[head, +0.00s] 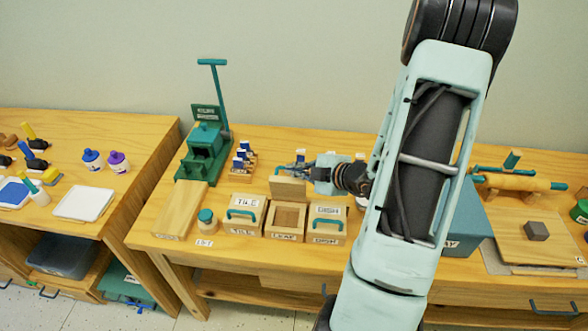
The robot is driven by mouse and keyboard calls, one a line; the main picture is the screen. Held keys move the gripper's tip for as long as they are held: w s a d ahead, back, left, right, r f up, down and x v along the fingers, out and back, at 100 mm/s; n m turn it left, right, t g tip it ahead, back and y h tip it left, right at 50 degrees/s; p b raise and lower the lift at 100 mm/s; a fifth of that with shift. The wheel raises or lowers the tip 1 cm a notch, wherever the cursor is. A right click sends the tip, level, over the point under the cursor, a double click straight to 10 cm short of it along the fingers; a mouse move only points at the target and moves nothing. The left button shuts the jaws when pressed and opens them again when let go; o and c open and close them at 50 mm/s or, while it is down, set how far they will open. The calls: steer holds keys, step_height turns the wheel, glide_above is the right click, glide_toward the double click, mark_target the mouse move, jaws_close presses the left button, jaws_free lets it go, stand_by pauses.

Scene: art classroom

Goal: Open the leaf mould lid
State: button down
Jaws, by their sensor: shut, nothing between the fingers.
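The leaf mould (285,236) is a wooden box labelled LEAF, in the middle of the near row on the table. Its lid (287,188) stands up at the back of the box, and the hollow inside shows. A bit of the teal lid handle shows behind the lid's top edge. My gripper (290,171) reaches in from the right, just behind and above the raised lid. It looks shut and empty, with its fingers pointing left. It is small in view, and I cannot tell whether it touches the lid or handle.
The TILE mould (243,229) and the DISH mould (325,240) flank the leaf mould, both with lids down. A green press (205,150) stands behind. My arm hides part of the table on the right.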

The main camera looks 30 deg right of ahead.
steer(key=shift+w+d+r+p, duration=0.15)
steer(key=shift+w+d+p, duration=0.05)
steer(key=shift+w+p, duration=0.15)
steer(key=w, duration=0.1)
steer(key=w+d+f+p, duration=0.1)
steer(key=w+d+p, duration=0.1)
steer(key=shift+w+d+f, duration=0.2)
steer(key=shift+w+d, duration=0.05)
steer(key=shift+w, duration=0.05)
